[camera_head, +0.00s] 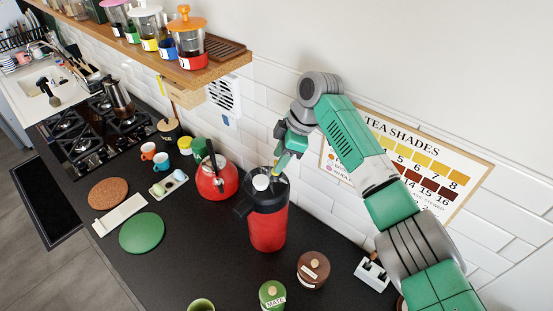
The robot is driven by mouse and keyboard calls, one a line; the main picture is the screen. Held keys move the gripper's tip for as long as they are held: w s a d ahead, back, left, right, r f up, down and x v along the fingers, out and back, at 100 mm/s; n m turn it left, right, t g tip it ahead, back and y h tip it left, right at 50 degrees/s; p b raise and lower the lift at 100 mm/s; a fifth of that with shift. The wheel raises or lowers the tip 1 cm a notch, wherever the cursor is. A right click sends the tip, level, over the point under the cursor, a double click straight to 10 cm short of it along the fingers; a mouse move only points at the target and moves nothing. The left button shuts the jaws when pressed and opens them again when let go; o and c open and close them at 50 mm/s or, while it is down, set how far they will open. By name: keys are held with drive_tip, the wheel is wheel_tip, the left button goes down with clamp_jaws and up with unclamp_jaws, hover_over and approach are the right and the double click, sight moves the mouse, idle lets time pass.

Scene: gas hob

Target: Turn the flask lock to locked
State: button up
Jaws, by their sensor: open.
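The flask (268,224) is a tall red cylinder with a black top and a black spout or handle on its left side. It stands upright on the dark counter near the tiled wall. A white round knob (261,182) shows on its top. The lock itself is too small to make out, so I cannot tell its setting. My gripper (279,170) reaches down from the right, just above the back of the flask's top. It is open, and nothing shows between its fingers. I cannot tell whether it touches the flask.
A red kettle (216,180) stands close left of the flask. A brown jar (313,269) and green jar (272,295) stand in front. A wooden shelf (190,76) with jars overhangs the back left. A green round mat (142,232) lies at the left front.

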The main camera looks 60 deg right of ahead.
drive_tip(key=shift+x, duration=0.75)
drive_tip(key=shift+c, duration=0.2)
clamp_jaws()
